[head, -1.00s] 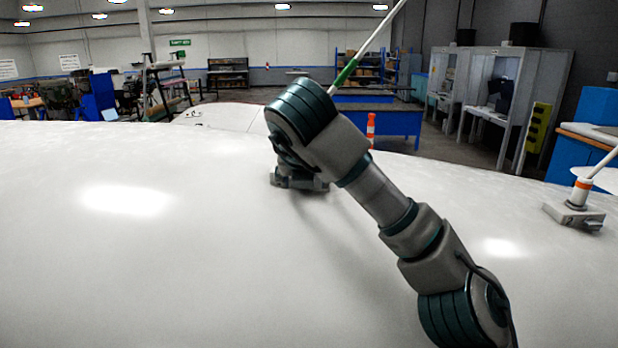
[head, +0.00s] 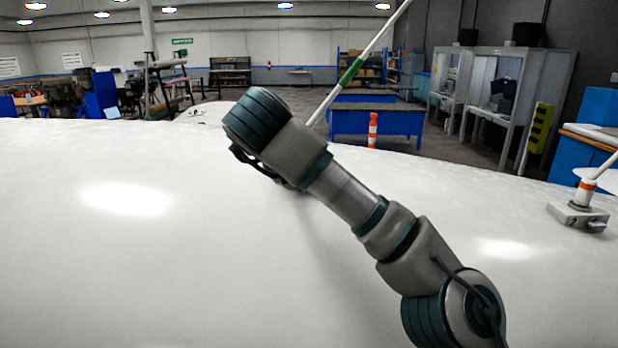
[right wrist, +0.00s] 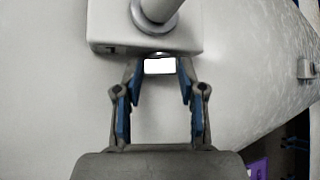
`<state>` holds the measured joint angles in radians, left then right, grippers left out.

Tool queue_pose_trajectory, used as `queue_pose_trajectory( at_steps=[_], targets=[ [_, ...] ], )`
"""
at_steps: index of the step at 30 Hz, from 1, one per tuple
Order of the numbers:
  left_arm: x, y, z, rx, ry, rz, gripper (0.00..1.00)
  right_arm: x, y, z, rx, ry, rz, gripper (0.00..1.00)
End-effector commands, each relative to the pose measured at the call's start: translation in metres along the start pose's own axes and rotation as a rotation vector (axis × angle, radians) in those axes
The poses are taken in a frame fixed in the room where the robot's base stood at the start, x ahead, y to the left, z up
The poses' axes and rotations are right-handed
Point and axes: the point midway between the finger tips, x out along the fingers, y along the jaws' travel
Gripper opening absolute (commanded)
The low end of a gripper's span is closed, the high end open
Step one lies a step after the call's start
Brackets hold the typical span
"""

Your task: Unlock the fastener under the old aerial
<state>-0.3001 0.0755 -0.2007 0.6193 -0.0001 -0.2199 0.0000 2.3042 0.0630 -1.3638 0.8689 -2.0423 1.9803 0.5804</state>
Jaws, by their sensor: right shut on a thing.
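A tall white aerial with a green band (head: 351,70) rises from the white curved surface behind my right arm in the head view; its foot is hidden there. In the right wrist view its grey mounting base (right wrist: 112,30) and round stem (right wrist: 155,12) are at the top. My right gripper (right wrist: 160,72) is at the edge of this base, its two fingers closed around a small, bright white fastener (right wrist: 160,65). The right gripper is hidden behind my arm in the head view. My left gripper is not in view.
A second aerial with an orange band (head: 584,190) stands on a grey base (head: 578,216) at the right of the white curved surface (head: 130,260). The surface left of my arm is clear. A blue workbench (head: 375,122) and an orange post (head: 372,130) stand beyond it.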

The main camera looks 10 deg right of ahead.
Motion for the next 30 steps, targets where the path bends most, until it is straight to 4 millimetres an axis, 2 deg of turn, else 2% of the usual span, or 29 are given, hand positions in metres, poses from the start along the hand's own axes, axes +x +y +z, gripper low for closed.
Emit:
queue_pose_trajectory(
  at_steps=[7,8,10,11,22,26,30],
  targets=[
    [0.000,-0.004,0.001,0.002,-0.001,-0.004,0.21,0.001,0.000,0.000,0.000,0.001,-0.001,0.05],
    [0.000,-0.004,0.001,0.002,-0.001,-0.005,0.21,0.001,0.000,0.000,0.000,0.001,-0.001,0.45],
    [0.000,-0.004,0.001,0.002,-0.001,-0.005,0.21,0.001,0.000,0.000,0.000,0.001,0.000,0.62],
    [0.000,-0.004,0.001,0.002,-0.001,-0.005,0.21,0.000,0.000,0.000,0.000,0.001,0.000,0.65],
    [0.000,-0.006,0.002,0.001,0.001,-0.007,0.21,-0.007,0.000,0.000,0.001,-0.001,0.000,0.65],
    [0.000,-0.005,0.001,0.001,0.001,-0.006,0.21,-0.028,0.000,0.000,0.002,-0.003,0.000,0.65],
    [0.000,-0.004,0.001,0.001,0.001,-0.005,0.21,-0.062,0.001,0.000,0.003,-0.004,-0.003,0.65]
  ],
)
